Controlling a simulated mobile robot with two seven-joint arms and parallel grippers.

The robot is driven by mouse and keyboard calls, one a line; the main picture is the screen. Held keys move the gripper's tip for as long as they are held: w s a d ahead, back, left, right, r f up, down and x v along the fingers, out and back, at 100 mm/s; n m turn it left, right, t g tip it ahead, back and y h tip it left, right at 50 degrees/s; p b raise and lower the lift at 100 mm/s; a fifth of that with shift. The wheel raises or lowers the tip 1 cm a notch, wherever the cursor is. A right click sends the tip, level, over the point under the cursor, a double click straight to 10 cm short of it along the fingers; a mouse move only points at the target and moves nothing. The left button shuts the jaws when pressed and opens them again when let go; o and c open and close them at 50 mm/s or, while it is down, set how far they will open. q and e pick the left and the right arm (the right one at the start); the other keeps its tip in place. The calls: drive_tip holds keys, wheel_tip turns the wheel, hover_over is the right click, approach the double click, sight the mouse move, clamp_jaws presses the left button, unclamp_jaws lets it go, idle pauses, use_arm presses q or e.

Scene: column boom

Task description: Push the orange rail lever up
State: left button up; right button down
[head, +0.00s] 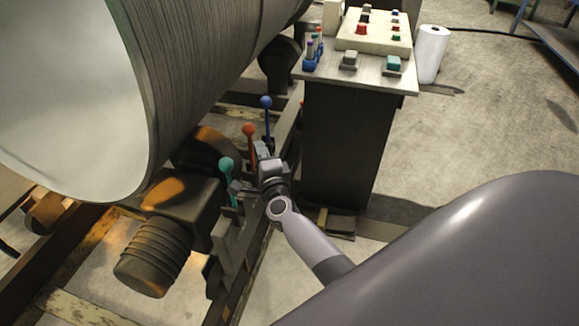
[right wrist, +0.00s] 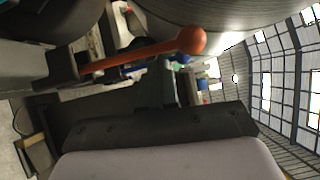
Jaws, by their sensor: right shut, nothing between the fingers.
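The orange rail lever (head: 249,130) stands between a teal lever (head: 226,165) and a blue lever (head: 266,103) on the rail beside the big drum. Its ball knob is up and its lower shaft is partly hidden behind my gripper. My right gripper (head: 264,167) is shut and empty, close beside the lower part of the orange lever. In the right wrist view the orange lever (right wrist: 130,56) crosses the picture just beyond the dark fingers (right wrist: 156,88). I cannot tell whether they touch it. My left gripper is not in view.
The large drum (head: 205,75) fills the upper left. A dark motor (head: 165,235) sits below it, left of the levers. A control desk (head: 345,140) with coloured buttons stands behind and right of my gripper, with a white roll (head: 431,53) beside it. Open floor lies farther right.

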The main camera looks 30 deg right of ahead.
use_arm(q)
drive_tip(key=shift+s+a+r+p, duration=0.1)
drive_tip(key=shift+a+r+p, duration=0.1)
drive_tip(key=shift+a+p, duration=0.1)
use_arm(e)
drive_tip(key=shift+w+a+r, duration=0.2)
drive_tip(key=shift+w+a, duration=0.2)
drive_tip(key=shift+w, duration=0.1)
drive_tip(key=shift+a, duration=0.1)
use_arm(q)
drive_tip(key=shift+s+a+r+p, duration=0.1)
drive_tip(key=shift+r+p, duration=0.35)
drive_tip(key=shift+p, duration=0.2)
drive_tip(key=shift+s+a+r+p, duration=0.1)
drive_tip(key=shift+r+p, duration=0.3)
drive_tip(key=shift+p, duration=0.25)
use_arm(e)
drive_tip(key=v, duration=0.7)
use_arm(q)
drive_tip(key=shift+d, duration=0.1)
use_arm(e)
drive_tip(key=shift+s+f, duration=0.15)
